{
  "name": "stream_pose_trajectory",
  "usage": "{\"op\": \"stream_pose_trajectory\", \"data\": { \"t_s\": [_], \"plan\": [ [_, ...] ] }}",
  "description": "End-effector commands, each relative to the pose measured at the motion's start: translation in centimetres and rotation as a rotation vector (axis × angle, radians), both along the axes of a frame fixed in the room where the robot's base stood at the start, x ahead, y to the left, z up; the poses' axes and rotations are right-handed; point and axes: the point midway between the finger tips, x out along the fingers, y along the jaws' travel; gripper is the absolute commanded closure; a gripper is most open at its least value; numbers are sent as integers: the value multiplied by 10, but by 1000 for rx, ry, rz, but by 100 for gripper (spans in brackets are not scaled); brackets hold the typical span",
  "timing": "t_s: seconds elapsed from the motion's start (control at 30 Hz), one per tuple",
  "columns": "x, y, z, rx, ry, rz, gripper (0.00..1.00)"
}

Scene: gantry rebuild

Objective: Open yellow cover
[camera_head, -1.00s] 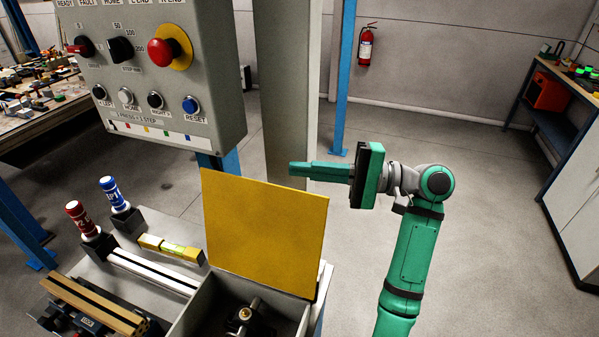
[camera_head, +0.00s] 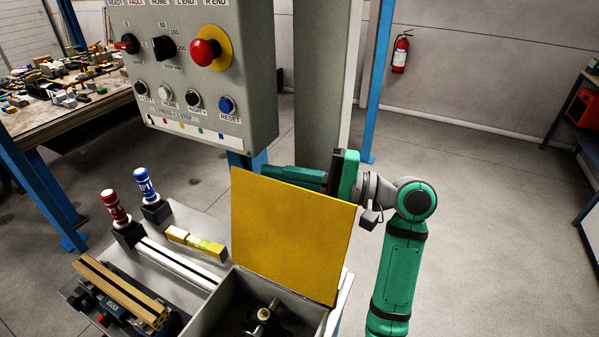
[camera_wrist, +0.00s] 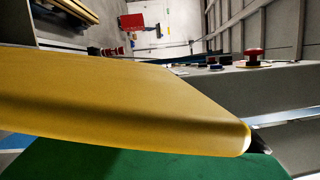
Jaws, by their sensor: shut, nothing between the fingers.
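The yellow cover (camera_head: 290,235) stands raised, near upright, at the back edge of an open grey box (camera_head: 215,300). A dark fitting with a brass-coloured top (camera_head: 264,314) shows inside the box. My green gripper (camera_head: 268,174) is behind the cover's top edge, pointing left, with its lower part hidden by the cover. Its fingers are together and hold nothing. In the wrist view the yellow cover (camera_wrist: 120,100) fills the middle, very close, above a green part of my gripper. Whether they touch cannot be told.
A control panel (camera_head: 200,70) with a red button and knobs hangs at upper left, by a grey post (camera_head: 322,80). Floor at right is clear.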

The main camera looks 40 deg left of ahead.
Motion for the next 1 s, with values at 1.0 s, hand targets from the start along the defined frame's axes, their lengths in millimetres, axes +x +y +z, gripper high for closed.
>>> {"op": "stream_pose_trajectory", "data": {
  "t_s": [1.0],
  "plan": [
    [-80,-26,14,95,-340,-8,100]
  ]
}}
